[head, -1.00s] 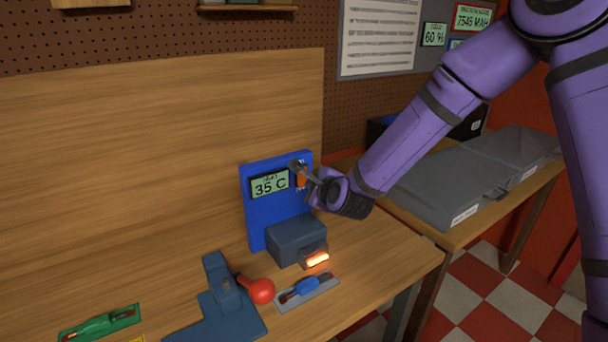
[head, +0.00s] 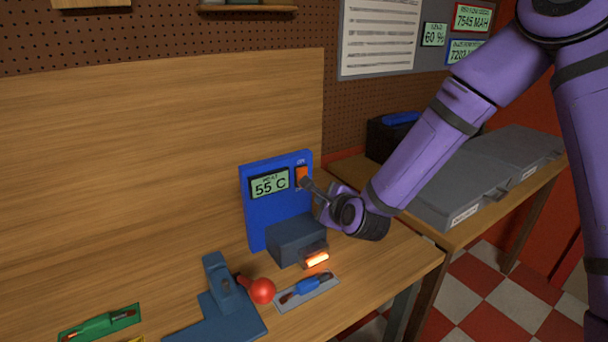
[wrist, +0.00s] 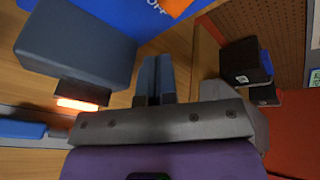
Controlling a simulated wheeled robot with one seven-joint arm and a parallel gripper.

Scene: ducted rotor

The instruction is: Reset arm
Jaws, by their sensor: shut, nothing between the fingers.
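My purple arm reaches in from the right in the head view. My gripper (head: 308,184) is shut and empty, its fingertips just right of and below the orange switch (head: 302,177) on the blue heater panel (head: 262,218). Whether the tips touch the panel cannot be told. The panel's display (head: 270,184) reads 55 C. In the wrist view the two fingers (wrist: 154,80) lie together, pointing toward the blue panel (wrist: 110,18), and the orange switch (wrist: 176,6) is partly cut off at the top edge.
A dark block (head: 296,240) with a glowing orange element (head: 317,259) juts out below the panel. A blue-grey press with a red ball (head: 262,291) and a grey plate (head: 308,291) stand in front. Grey cases (head: 450,187) lie on the right-hand bench.

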